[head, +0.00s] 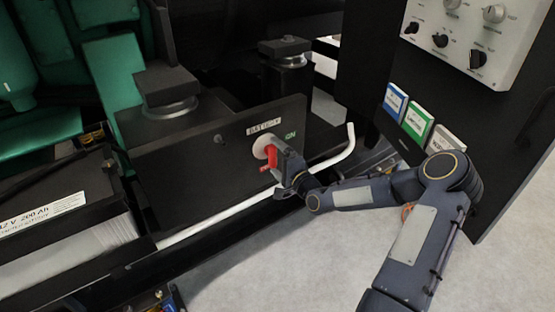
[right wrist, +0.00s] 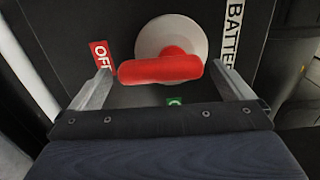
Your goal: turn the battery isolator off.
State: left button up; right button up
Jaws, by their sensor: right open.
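The battery isolator has a red handle (head: 271,157) on a pale round disc (head: 260,147), set in a black panel. A BATTERY label (head: 263,128) is above it and a green ON label (head: 291,135) to its right. My right gripper (head: 277,158) is at the handle. In the right wrist view, the red handle (right wrist: 160,70) lies crosswise between the open fingers of the gripper (right wrist: 160,76), with a small gap at its right end. Its left end is close to the left finger and the red OFF label (right wrist: 102,56); contact cannot be told. My left gripper is out of view.
A battery (head: 62,225) stands at the left. Grey floor is clear at the lower middle.

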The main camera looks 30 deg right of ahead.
jog(key=s+p, duration=0.1)
jog(key=s, duration=0.6)
jog(key=shift+s+d, duration=0.3)
jog(key=shift+s, duration=0.1)
